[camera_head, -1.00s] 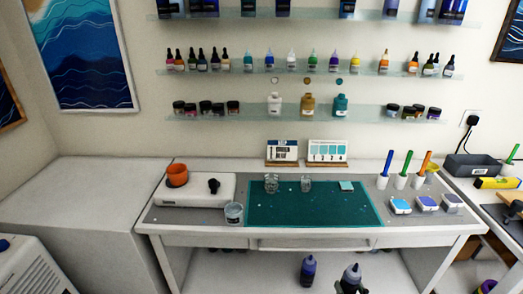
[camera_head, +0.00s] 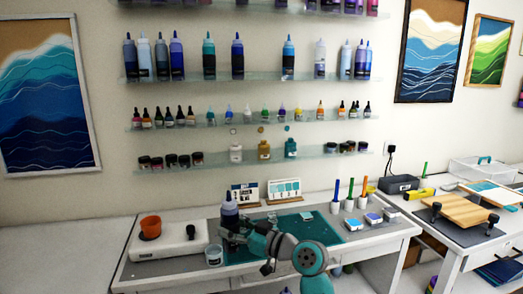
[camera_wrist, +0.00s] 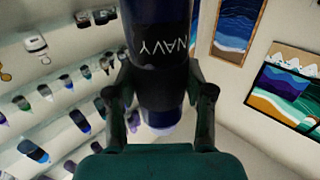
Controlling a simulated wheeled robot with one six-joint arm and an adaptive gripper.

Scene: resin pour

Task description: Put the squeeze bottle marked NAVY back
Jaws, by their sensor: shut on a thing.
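The NAVY squeeze bottle (camera_wrist: 160,60) fills the top middle of the wrist view, dark blue with white NAVY lettering. In the head view my gripper (camera_head: 232,238) holds the bottle's lower part. An upper glass shelf (camera_head: 262,76) bears several squeeze bottles, dark blue, teal and pale, with gaps between them. Their labels are too small to read.
Lower shelves hold dropper bottles (camera_head: 190,117) and jars (camera_head: 171,160). The desk carries an orange cup (camera_head: 151,226), a clear cup (camera_head: 214,255), a green mat (camera_head: 335,232) and upright coloured pens (camera_head: 336,190). A wooden board (camera_head: 460,209) lies on the right table.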

